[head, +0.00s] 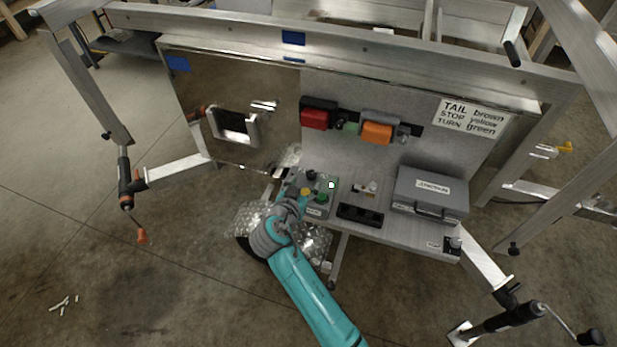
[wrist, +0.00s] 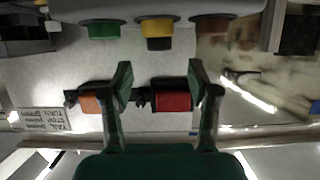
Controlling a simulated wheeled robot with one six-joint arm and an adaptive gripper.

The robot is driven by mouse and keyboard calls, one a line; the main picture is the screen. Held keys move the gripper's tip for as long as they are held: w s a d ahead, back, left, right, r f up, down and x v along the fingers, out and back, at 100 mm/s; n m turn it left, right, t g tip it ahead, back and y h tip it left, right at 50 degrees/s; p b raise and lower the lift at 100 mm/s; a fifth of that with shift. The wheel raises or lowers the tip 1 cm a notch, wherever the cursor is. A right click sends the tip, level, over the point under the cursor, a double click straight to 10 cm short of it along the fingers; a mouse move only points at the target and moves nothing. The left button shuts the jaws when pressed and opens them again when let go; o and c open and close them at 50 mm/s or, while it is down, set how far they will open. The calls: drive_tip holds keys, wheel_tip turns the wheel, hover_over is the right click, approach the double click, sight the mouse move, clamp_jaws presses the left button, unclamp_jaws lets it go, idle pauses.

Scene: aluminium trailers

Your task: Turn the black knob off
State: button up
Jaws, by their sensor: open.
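A grey control box (head: 315,209) stands on the metal shelf and carries a black knob (head: 311,175) at its back, with a yellow button (head: 305,191) and a green button (head: 321,198) in front. Which way the black knob points is too small to tell. My gripper (head: 299,200) is over the left front of this box and hides part of it. In the upside-down wrist view my open, empty gripper (wrist: 161,76) shows both fingers apart, below a row of green (wrist: 104,29), yellow (wrist: 158,26) and brown (wrist: 214,23) buttons. A small black part (wrist: 159,43) shows under the yellow one.
Another small box with a knob (head: 455,243) sits at the shelf's right corner. A grey case (head: 430,193) and a black tray (head: 360,214) stand right of the control box. Red (head: 315,119) and orange (head: 377,132) lights are on the back panel. Bubble wrap (head: 314,242) hangs below.

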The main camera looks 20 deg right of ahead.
sight(310, 176)
drive_tip(key=shift+x, duration=2.8)
drive_tip(key=shift+s, duration=0.1)
drive_tip(key=shift+c, duration=0.3)
clamp_jaws()
